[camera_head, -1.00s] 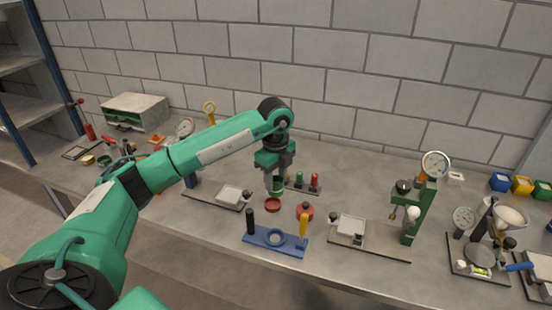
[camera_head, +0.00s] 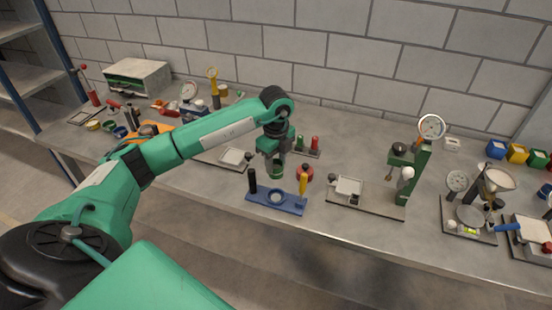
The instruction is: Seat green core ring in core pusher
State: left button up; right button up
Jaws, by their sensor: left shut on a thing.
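My left gripper (camera_head: 275,154) points down in the middle of the bench and is shut on the green core ring (camera_head: 277,172). Only part of the ring shows below the fingers. A blue fixture (camera_head: 264,202), which I take to be the core pusher, lies on the bench just in front of the ring. It has a black post at its left, a round seat in the middle and a yellow-handled part at its right. The ring is behind the seat and apart from it; its exact height is unclear. My right gripper is not in view.
A small rack (camera_head: 308,152) with green and red pegs is behind. A white tray (camera_head: 233,157) lies left, and a green dial stand (camera_head: 418,170) stands right. The bench's front edge runs close below the fixture.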

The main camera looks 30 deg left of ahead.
pick_arm(q)
jog(key=shift+f, duration=0.3)
jog(key=shift+f, duration=0.15)
dwell(0.5)
jog(key=shift+f+b, duration=0.45)
jog(key=shift+b, duration=0.05)
jog(key=shift+f, duration=0.3)
dwell(0.3)
jog(key=shift+f+b, duration=0.4)
jog(key=shift+b, duration=0.1)
